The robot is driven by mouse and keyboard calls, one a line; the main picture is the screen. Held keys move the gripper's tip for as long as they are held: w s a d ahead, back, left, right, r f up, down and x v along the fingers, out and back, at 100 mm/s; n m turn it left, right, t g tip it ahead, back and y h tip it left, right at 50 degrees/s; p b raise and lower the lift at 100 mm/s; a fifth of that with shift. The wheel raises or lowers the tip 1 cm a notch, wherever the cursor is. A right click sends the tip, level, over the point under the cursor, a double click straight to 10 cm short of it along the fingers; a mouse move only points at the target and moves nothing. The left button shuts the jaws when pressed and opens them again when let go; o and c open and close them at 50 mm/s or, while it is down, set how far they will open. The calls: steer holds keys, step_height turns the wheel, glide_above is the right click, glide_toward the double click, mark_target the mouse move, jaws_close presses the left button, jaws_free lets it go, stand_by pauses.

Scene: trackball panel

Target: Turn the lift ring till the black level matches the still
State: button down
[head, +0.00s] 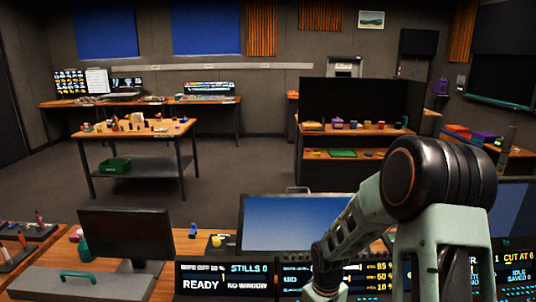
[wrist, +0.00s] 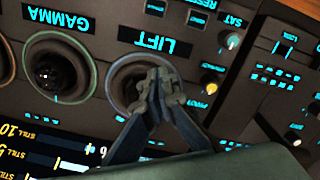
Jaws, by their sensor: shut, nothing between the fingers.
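In the wrist view the lift ring (wrist: 113,80) is a pale ring around a dark trackball, beneath the upside-down LIFT label (wrist: 168,42). My gripper (wrist: 157,82) is shut and empty, its tips over the right part of this ring and hiding some of it and the ball. I cannot tell whether the tips touch it. A level readout (wrist: 40,145) with yellow bars and STILL figures shows at lower left, partly cut off. In the head view, panel screens (head: 222,280) read READY, NO WINDOW and STILLS 0. My arm covers part of the screens there.
The GAMMA ring (wrist: 52,75) with its trackball is left of the lift ring. A yellow-lit knob (wrist: 210,88) and a SAT knob (wrist: 231,41) stand to the right. In the head view a dark monitor (head: 127,235) and a blue screen (head: 290,222) stand behind the panel.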

steer(key=shift+f+b, duration=0.6)
steer(key=shift+f, duration=0.15)
stand_by(2.0)
steer(key=shift+s+d+n+p, duration=0.15)
steer(key=shift+d+n+p, duration=0.25)
steer(key=shift+n, duration=0.6)
steer(key=shift+d+n+p, duration=0.2)
steer(key=shift+n+p, duration=0.2)
steer(key=shift+n, duration=0.1)
steer(key=shift+d+n, duration=0.15)
steer(key=shift+n, duration=0.35)
steer(key=shift+d+n+p, duration=0.4)
steer(key=shift+n+p, duration=0.25)
steer(key=shift+n, duration=0.35)
